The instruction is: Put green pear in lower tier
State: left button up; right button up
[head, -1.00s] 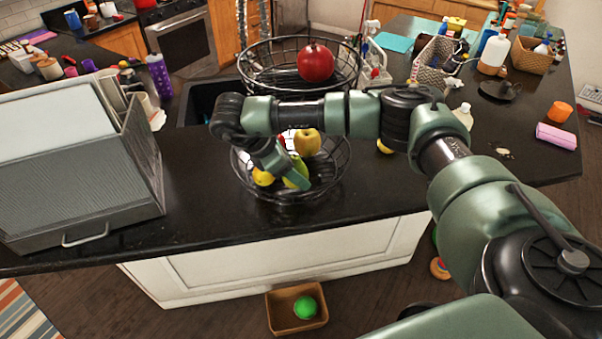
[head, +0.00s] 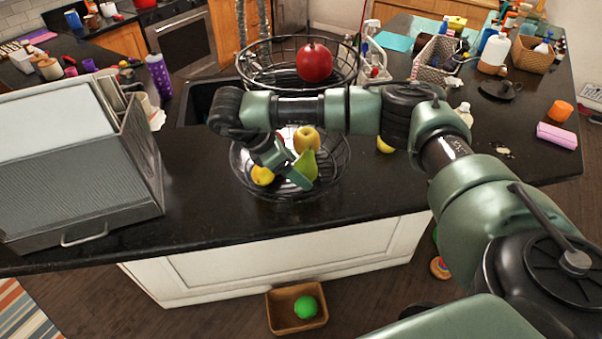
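The two-tier wire basket stands on the black counter, with its upper tier (head: 354,70) above and behind its lower tier (head: 345,180). The green pear (head: 308,164) is at the lower tier, upright with its narrow end up. My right gripper (head: 297,172) reaches down over the lower tier, with a finger in front of the pear's lower left side. The other finger is not clear, so I cannot tell whether it grips the pear. My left gripper is not in view.
A yellow apple (head: 306,139) and a yellow fruit (head: 262,175) are in the lower tier. A red pomegranate (head: 314,62) is in the upper tier. A grey bread box (head: 70,170) stands left. A brown box (head: 283,318) with a green ball is on the floor.

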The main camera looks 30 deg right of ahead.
jog(key=s+v, duration=0.1)
jog(key=v, duration=0.8)
jog(key=shift+w, duration=0.5)
jog(key=shift+a+f, duration=0.1)
